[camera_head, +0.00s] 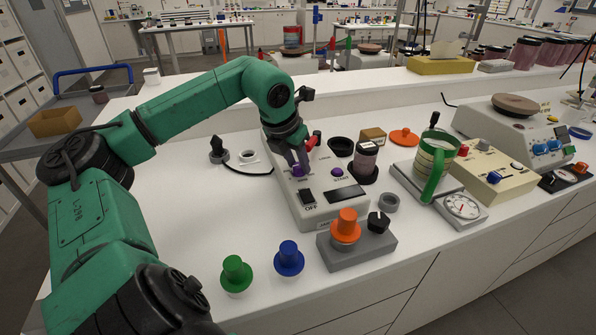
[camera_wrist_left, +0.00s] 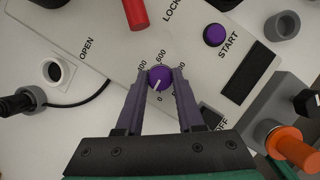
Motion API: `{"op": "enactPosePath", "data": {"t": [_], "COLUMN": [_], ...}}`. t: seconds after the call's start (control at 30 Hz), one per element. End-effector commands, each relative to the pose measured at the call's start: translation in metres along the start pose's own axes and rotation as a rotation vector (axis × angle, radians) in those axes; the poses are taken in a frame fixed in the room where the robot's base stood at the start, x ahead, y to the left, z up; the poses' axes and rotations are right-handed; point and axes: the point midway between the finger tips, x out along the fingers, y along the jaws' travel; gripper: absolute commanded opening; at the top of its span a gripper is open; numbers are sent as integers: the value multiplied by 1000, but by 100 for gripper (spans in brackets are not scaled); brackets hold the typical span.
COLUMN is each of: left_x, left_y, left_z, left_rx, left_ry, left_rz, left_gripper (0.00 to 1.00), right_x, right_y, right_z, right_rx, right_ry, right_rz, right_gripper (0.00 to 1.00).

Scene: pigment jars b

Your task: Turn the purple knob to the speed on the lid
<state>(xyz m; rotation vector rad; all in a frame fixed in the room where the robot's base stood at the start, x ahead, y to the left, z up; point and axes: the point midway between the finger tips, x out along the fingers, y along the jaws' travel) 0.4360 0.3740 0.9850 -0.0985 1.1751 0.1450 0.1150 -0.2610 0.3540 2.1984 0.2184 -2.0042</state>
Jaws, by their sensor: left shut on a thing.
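The purple knob (camera_wrist_left: 160,79) sits on the pale machine panel (camera_wrist_left: 110,60), with a white pointer line and a dial scale around it; a "600" mark is readable in the left wrist view. My left gripper (camera_wrist_left: 160,83) is shut on the knob, one purple finger on each side. In the head view my left gripper (camera_head: 297,165) reaches down onto the panel from above. The pointer slants toward the lower left, near the 0 mark. My right gripper is not in view.
A purple START button (camera_head: 337,172), a red handle (camera_head: 314,139) and an OFF switch (camera_head: 307,196) are close to the knob. An orange knob (camera_head: 346,222) on a grey box stands in front. Green (camera_head: 236,272) and blue (camera_head: 289,257) pegs stand at the front left.

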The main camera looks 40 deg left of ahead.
Motion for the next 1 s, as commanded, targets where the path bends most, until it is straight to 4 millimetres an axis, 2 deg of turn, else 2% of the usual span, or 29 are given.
{"op": "enactPosePath", "data": {"t": [0.03, 0.2, 0.47, 0.77, 1.0], "left_x": [4, 2, -2, -5, -9], "left_y": [1, 2, 3, 5, 4], "left_z": [-1, -1, 1, 3, 7], "left_rx": [35, 184, 412, 673, 884], "left_ry": [-4, -1, 1, 8, -1], "left_rz": [-16, -78, -173, -279, -375], "left_gripper": [0, 0, 0, 0, 0], "right_x": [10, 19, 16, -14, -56], "right_y": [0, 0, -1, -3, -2], "right_z": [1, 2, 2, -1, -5], "right_rx": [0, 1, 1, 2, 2], "right_ry": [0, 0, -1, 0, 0], "right_rz": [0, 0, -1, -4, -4], "right_gripper": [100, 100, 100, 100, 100]}}
